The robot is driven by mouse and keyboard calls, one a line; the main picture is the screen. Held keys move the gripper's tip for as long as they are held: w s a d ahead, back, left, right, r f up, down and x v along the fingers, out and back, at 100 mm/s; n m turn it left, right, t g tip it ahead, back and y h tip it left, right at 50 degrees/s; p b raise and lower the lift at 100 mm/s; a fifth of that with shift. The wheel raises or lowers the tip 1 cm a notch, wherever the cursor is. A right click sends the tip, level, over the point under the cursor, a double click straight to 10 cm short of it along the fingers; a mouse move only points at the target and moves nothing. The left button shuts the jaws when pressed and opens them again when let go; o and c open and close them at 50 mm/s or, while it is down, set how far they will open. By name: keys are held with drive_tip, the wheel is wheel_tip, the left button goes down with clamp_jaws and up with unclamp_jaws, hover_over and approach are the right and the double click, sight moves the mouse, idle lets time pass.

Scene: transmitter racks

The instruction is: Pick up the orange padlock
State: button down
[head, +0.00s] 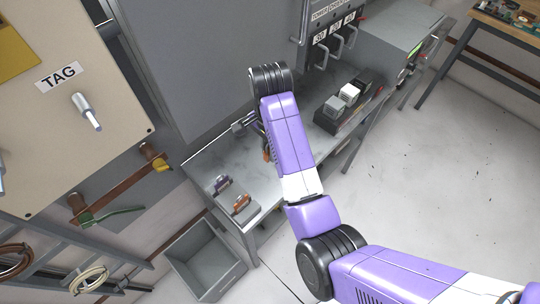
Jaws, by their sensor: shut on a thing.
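My gripper (262,139) is over the grey bench, mostly hidden behind my purple forearm. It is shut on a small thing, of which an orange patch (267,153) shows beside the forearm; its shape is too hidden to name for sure. An orange-brown piece (240,203) that may be a padlock sits on a grey block near the bench's front left corner. A similar piece with purple on it (222,184) sits just behind that one. Both are apart from my gripper.
The grey bench (205,166) runs along a tall grey cabinet (195,60). A dark tray (325,122) with grey and white blocks stands at its right. An open grey bin (205,262) is on the floor at front left. A tan TAG panel (65,120) is at left. The right floor is clear.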

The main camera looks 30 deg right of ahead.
wheel_tip(320, 180, up, 4)
drive_tip(key=shift+a+r+p, duration=0.15)
drive_tip(key=shift+r+p, duration=0.05)
drive_tip(key=shift+p, duration=0.85)
drive_tip(key=shift+w+r+b, duration=0.25)
drive_tip(key=shift+r+b, duration=0.05)
drive_tip(key=shift+b, duration=0.05)
drive_tip(key=shift+r, duration=0.35)
drive_tip(key=shift+s+r, duration=0.2)
drive_tip(key=shift+r, duration=0.35)
drive_tip(key=shift+w+r, duration=0.1)
drive_tip(key=shift+r, duration=1.15)
drive_tip(key=shift+d+f, duration=0.1)
drive_tip(key=shift+d, duration=0.1)
